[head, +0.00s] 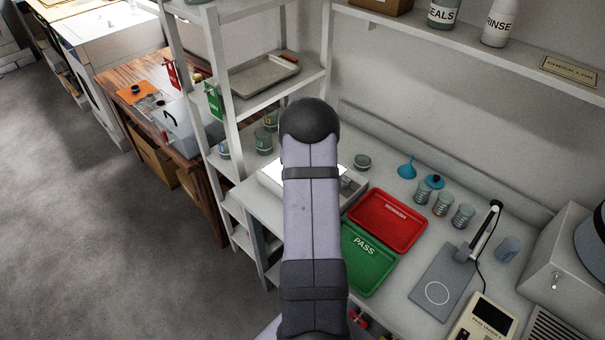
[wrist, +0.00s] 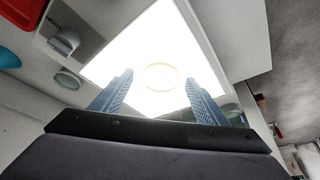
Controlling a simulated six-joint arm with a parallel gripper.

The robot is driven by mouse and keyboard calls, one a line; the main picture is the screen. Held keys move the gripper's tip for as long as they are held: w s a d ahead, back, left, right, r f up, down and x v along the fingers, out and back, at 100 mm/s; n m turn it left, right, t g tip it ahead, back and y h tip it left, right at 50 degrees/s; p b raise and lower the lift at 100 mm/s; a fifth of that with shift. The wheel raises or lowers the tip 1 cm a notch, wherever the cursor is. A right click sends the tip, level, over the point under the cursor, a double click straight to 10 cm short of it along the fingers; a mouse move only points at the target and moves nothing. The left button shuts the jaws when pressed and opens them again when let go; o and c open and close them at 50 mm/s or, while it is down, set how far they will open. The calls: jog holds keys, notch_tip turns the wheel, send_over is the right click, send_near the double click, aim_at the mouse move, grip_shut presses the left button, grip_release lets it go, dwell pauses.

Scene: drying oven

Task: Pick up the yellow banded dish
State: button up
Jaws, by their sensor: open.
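The yellow banded dish (wrist: 160,77) shows in the wrist view as a pale round dish with a yellow rim. It lies on a brightly lit white panel (wrist: 140,40). My gripper (wrist: 159,84) is open, with one blue finger on each side of the dish in the picture. I see nothing held, and I cannot tell how far the fingertips are from the dish. In the head view my arm hides the dish and the gripper; only part of the lit panel (head: 270,172) shows beside the arm.
A red tray (head: 388,220) and a green PASS tray (head: 366,262) lie right of my arm. Beakers (head: 442,203), a blue funnel (head: 407,169) and a stand (head: 445,283) are further right. A shelf rack (head: 218,120) stands close on the left. A small round dish (wrist: 67,79) sits beside the panel.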

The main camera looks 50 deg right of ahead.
jog(key=c, duration=1.2)
jog(key=shift+c, duration=0.2)
